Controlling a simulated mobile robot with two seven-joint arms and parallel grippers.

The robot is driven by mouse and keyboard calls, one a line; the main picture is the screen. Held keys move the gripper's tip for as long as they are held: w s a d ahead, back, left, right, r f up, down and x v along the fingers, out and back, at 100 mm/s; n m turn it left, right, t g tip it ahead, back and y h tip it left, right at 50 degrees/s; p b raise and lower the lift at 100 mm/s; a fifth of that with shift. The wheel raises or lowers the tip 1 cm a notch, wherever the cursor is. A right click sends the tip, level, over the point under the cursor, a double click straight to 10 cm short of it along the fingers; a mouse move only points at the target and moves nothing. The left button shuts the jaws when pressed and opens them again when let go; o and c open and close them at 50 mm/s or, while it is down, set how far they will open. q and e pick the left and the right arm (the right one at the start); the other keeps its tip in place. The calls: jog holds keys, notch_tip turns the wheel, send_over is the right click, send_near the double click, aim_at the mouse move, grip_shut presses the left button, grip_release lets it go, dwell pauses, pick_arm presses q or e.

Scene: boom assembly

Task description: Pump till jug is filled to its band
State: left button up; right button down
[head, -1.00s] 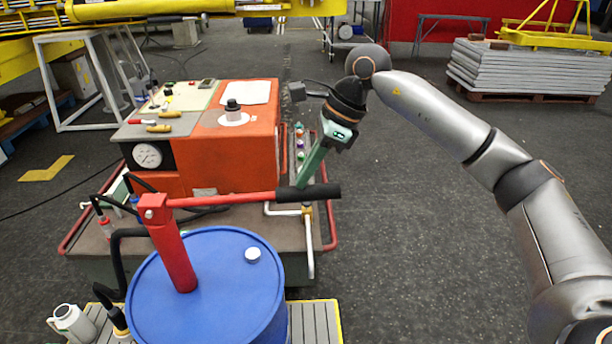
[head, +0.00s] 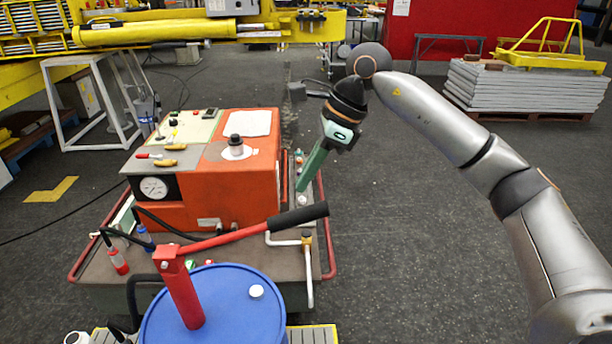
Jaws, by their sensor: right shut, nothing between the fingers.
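A red hand pump (head: 182,290) stands on a blue drum (head: 228,310). Its lever (head: 235,236) slopes up to the right and ends in a black grip (head: 298,216). My right gripper (head: 302,188) is shut and empty, pointing down just above or behind the black grip; I cannot tell whether they touch. Only the top of the white jug (head: 78,339) shows at the bottom left edge. Its band and its fill level are out of view. My left gripper is not in view.
An orange machine (head: 240,160) with a gauge stands on a cart behind the drum, with hoses around it. A red rail (head: 328,235) and a white pipe (head: 309,270) edge the cart's right side. The dark floor (head: 400,250) to the right is clear.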

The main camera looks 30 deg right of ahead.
aim_at(306, 218)
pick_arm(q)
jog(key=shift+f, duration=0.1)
pick_arm(e)
jog(key=shift+f, duration=0.1)
